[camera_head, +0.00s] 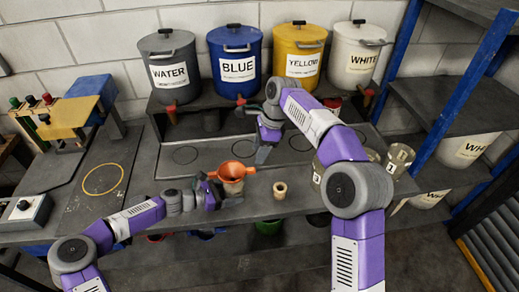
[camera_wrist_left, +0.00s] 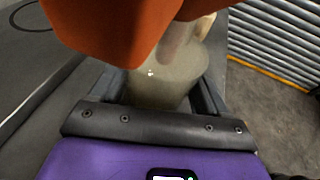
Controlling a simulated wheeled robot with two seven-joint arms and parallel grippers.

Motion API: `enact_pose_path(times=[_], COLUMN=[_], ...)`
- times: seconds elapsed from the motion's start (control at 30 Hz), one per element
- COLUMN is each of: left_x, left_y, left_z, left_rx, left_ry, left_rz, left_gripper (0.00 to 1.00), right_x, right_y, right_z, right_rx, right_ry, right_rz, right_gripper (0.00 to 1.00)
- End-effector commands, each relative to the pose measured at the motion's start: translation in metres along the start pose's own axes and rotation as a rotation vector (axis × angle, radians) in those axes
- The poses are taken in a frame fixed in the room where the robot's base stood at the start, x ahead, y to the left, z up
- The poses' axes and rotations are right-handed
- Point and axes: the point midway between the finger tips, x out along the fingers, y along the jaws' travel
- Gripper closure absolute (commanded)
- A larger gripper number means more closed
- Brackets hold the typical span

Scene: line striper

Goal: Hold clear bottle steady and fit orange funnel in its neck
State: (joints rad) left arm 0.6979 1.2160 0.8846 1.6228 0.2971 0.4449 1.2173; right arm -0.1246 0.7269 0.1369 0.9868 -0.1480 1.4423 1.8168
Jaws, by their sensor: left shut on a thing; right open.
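The orange funnel (camera_head: 232,171) sits mouth up over the clear bottle (camera_head: 232,188) near the bench's front edge. My left gripper (camera_head: 214,190) is shut around the bottle's body from the left. In the left wrist view the cloudy, see-through bottle (camera_wrist_left: 165,85) is between my left fingers (camera_wrist_left: 160,98). The funnel (camera_wrist_left: 120,28) fills the top of that view and covers part of the bottle's neck, so I cannot tell how deep its spout sits. My right gripper (camera_head: 262,156) is open and empty, just behind and right of the funnel, pointing down.
A small tan cup-like piece (camera_head: 280,188) stands right of the bottle. Clear jars (camera_head: 398,157) stand farther right, beyond my right arm. Labelled pails, such as the blue pail (camera_head: 236,55), line the back shelf. A yellow ring (camera_head: 103,179) marks clear bench at left.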

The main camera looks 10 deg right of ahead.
Motion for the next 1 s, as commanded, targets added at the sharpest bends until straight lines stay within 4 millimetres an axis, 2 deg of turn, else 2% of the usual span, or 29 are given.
enact_pose_path(times=[0.37,0.4,0.53,0.83,1.0], left_x=[0.0,0.0,0.0,-0.004,-0.028], left_y=[0.0,0.0,0.0,0.0,0.001], left_z=[0.0,0.0,0.0,0.0,0.0], left_rx=[0.0,0.0,0.0,0.0,0.0], left_ry=[0.0,0.0,0.0,0.0,0.002], left_rz=[0.0,0.0,0.0,0.001,0.004], left_gripper=[0.42,0.2,0.0,0.0,0.0], right_x=[0.0,0.0,0.0,0.0,0.0], right_y=[0.0,0.0,0.0,0.0,0.0], right_z=[0.0,0.0,0.0,0.0,0.0], right_rx=[0.0,0.0,0.0,0.0,0.0], right_ry=[0.0,0.0,0.0,0.0,0.0], right_rz=[0.0,0.0,0.0,0.0,0.0], right_gripper=[0.51,0.51,0.51,0.51,0.51])
